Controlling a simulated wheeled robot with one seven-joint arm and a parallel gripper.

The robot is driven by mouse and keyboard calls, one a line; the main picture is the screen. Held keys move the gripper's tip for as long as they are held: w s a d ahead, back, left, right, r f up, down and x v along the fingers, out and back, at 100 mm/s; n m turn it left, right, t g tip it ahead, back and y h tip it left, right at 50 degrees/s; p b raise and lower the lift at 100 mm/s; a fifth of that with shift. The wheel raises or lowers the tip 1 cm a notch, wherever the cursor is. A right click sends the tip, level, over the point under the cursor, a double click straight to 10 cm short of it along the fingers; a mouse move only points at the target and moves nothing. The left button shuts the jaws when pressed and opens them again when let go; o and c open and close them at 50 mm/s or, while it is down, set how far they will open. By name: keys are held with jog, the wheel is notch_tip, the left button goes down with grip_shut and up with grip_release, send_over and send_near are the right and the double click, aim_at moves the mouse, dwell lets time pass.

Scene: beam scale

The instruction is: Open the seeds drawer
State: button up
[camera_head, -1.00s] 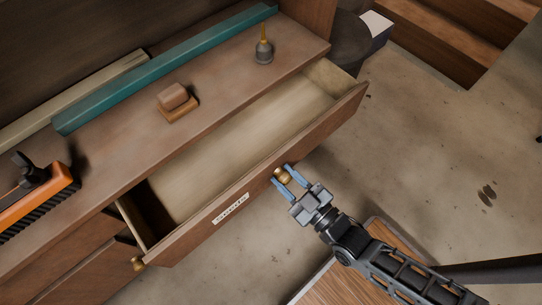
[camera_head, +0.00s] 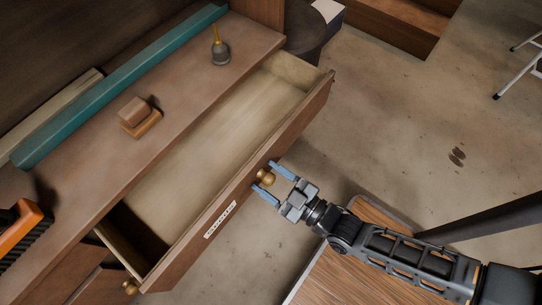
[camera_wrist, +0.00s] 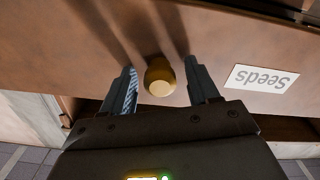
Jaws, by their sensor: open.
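The seeds drawer (camera_head: 229,207) is pulled well out of the wooden bench, and its pale inside looks empty. Its label (camera_head: 220,220) reads "Seeds" upside down in the wrist view (camera_wrist: 261,79). The round brass knob (camera_head: 266,178) is on the drawer front; it also shows in the wrist view (camera_wrist: 160,77). My gripper (camera_head: 269,179) is open, with one finger on each side of the knob. In the wrist view, gaps show between the knob and both fingers (camera_wrist: 164,86).
On the bench top are a teal beam (camera_head: 120,85), a wooden block (camera_head: 140,117), a small dark oil can (camera_head: 220,50) and an orange brush (camera_head: 20,228). Another brass knob (camera_head: 130,286) is at lower left.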

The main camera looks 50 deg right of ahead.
jog(key=s, duration=0.8)
jog(key=shift+w, duration=0.1)
dwell(0.4)
